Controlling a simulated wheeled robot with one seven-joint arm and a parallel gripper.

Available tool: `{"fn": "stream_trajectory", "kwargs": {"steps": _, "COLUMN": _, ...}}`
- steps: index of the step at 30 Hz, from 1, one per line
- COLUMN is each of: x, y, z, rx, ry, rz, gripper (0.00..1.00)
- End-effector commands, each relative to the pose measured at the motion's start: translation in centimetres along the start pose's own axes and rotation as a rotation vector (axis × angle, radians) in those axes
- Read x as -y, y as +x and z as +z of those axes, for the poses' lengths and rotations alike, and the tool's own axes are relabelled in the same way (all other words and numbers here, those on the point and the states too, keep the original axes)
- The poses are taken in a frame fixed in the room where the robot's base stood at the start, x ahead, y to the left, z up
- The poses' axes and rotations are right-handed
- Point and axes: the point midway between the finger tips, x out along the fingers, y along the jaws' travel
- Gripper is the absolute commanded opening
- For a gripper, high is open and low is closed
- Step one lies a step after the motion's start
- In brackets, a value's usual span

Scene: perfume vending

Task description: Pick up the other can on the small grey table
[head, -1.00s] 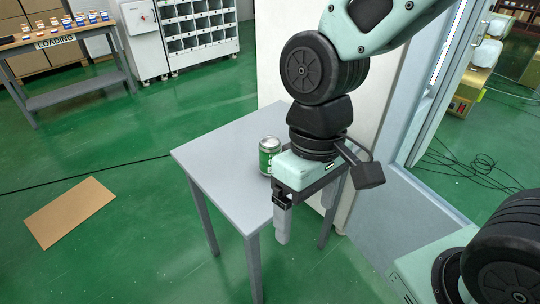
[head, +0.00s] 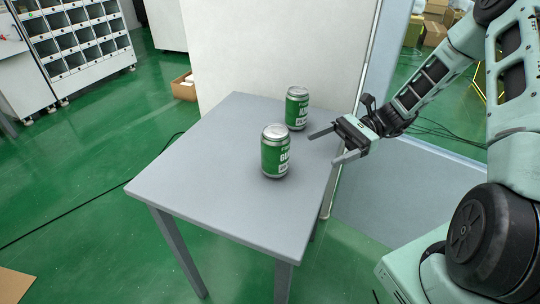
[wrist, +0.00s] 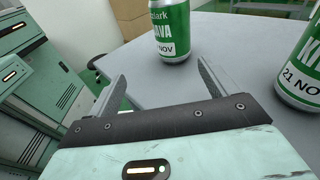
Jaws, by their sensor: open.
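Two green and silver cans stand upright on the small grey table (head: 215,165). The nearer can (head: 275,152) is near the middle of the top. The farther can (head: 297,108) is near the back right edge. My gripper (head: 328,146) is open and empty at the table's right edge, its fingers pointing left towards the cans without touching either. In the wrist view my gripper (wrist: 162,88) has one can (wrist: 170,28) ahead, just beyond and between its fingertips. The other can (wrist: 302,72) is at the right edge, partly cut off.
A white panel (head: 280,50) stands behind the table. A shelf unit with compartments (head: 80,45) is at the back left, and an open cardboard box (head: 184,87) lies on the floor. The left part of the tabletop is clear.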

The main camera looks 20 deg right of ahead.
Motion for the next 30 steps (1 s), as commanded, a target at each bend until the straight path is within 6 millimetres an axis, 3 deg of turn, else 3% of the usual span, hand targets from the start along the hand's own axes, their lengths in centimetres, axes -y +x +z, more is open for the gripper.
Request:
{"fn": "stream_trajectory", "kwargs": {"steps": 4, "x": 1.0, "y": -1.7, "z": -0.2, "rx": 0.106, "ry": 0.035, "rz": -0.084, "gripper": 0.85}}
{"fn": "stream_trajectory", "kwargs": {"steps": 8, "x": 1.4, "y": -1.5, "z": -0.1, "rx": 0.138, "ry": 0.044, "rz": -0.105, "gripper": 0.85}}
{"fn": "stream_trajectory", "kwargs": {"steps": 21, "x": 2.2, "y": 7.0, "z": 1.1, "rx": 0.136, "ry": 0.043, "rz": -0.100, "gripper": 0.85}}
{"fn": "stream_trajectory", "kwargs": {"steps": 30, "x": 2.5, "y": 10.0, "z": 1.5, "rx": 0.134, "ry": 0.043, "rz": -0.103, "gripper": 0.85}}
